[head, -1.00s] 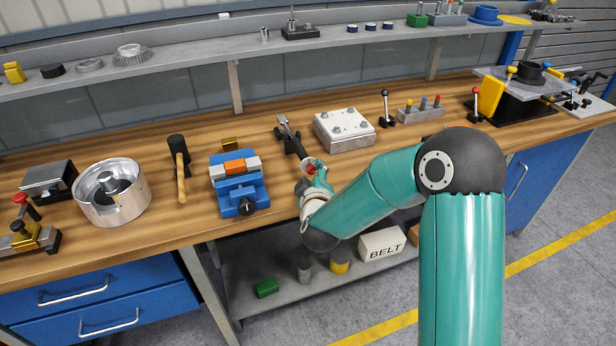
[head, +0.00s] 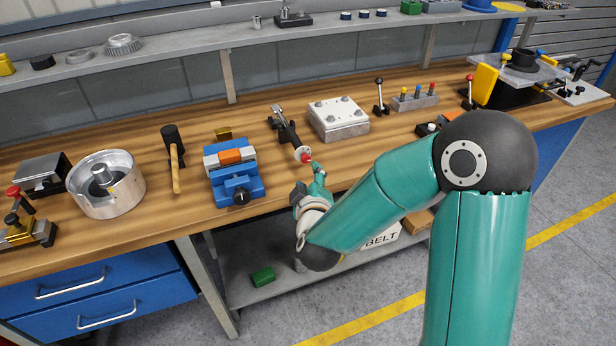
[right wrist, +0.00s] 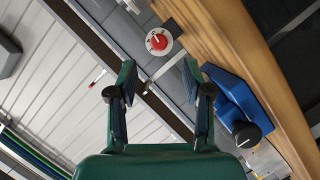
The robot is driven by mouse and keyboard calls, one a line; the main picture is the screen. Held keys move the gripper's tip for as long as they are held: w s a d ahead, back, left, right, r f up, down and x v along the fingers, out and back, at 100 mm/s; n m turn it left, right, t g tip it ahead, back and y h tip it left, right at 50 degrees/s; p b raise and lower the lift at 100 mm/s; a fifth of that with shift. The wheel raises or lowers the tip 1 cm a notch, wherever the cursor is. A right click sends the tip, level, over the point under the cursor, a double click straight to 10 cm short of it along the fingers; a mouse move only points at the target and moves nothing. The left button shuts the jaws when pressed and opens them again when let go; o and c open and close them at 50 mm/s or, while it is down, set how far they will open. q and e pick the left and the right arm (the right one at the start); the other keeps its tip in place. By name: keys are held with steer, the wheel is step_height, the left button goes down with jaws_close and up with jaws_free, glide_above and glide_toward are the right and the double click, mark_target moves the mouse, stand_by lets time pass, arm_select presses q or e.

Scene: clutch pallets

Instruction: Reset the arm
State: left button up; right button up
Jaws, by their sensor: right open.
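My right arm reaches over the bench's front edge in the head view, and its gripper (head: 317,178) points up at the bench, just in front of a dark lever device (head: 284,128). That device ends in a white disc with a red knob (head: 305,157). In the right wrist view the gripper (right wrist: 158,72) has its two green fingers apart with nothing between them. The red knob (right wrist: 158,40) shows beyond the fingertips, apart from them. My left gripper is not in view.
A blue vise (head: 235,187) with an orange block stands left of my gripper. A hammer (head: 174,160), a round metal housing (head: 125,195) and a bolted metal block (head: 338,118) also stand on the wooden bench. A lower shelf (head: 240,292) is beneath.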

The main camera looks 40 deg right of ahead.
steer(key=s+a+f+g+y, duration=0.2)
steer(key=a+f, duration=0.1)
steer(key=f, duration=0.5)
steer(key=s+a+f+n+g+y, duration=0.1)
steer(key=s+a+f+y, duration=0.15)
steer(key=f, duration=0.55)
steer(key=s+a+f+g+y, duration=0.1)
steer(key=a+f+g, duration=0.15)
steer(key=f, duration=0.45)
steer(key=s+a+f+m+g+y, duration=0.3)
steer(key=s+a, duration=0.3)
steer(key=s, duration=0.2)
steer(key=s+a+f+m+g+y, duration=0.3)
steer(key=s+a+f, duration=0.3)
steer(key=s, duration=0.2)
steer(key=shift+a+m+g, duration=0.3)
steer(key=shift+m+g, duration=0.15)
steer(key=shift+m, duration=0.25)
